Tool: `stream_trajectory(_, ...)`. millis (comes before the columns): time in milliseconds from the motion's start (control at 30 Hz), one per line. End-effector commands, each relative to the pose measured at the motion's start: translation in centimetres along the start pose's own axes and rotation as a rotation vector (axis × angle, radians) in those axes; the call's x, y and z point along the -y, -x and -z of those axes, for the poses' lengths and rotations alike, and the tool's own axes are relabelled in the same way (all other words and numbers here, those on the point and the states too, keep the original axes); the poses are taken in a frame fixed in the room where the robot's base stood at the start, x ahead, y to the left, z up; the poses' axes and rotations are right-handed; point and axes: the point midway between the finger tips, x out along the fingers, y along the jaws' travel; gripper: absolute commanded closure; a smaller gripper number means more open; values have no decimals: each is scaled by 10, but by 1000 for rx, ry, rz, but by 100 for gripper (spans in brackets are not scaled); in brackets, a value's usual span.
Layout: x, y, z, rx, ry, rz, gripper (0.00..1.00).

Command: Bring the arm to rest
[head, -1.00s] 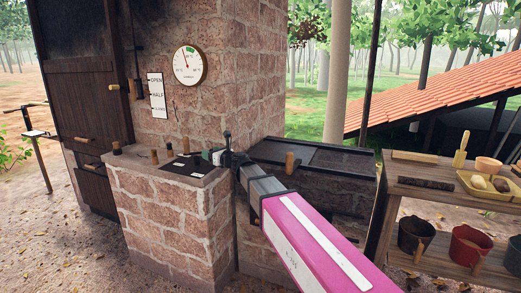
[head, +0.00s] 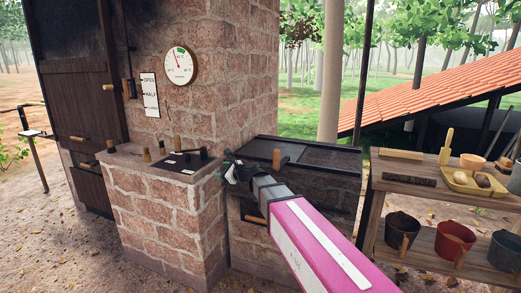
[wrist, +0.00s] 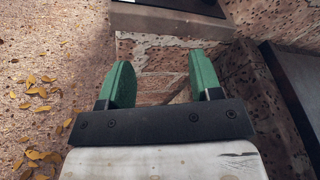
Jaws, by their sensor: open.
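My arm, with its magenta link, reaches forward in the head view. My gripper (head: 232,167) is just right of the brick pedestal's top, near the left end of the dark trough. In the wrist view my gripper (wrist: 160,85) shows two green fingers spread apart with nothing between them. Beyond the fingers is the brick side of the pedestal (wrist: 165,55). In the head view the gripper is small and dark, and its fingers are hard to make out.
The brick pedestal (head: 165,215) carries a dark plate (head: 180,162) and several small wooden-handled pieces. A dark lidded trough (head: 310,155) stands beside the gripper. A wooden shelf (head: 400,172) with pots is at right. Leaf-strewn ground (wrist: 40,110) lies open at left.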

Motion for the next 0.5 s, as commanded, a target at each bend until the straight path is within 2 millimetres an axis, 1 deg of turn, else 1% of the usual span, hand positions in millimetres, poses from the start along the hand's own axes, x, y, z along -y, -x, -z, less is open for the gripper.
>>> stream_trajectory(33,-6,11,15,-32,68,-22,41)
stream_trajectory(167,-21,39,57,-125,287,-108,41)
stream_trajectory(267,-38,71,100,-214,497,-219,41)
stream_trajectory(300,-46,86,119,-252,588,-277,41)
stream_trajectory(367,-57,111,147,-303,722,-373,41)
stream_trajectory(400,-65,129,166,-333,806,-443,41)
stream_trajectory(467,-76,156,192,-371,924,-554,41)
stream_trajectory(500,-84,175,208,-392,996,-634,41)
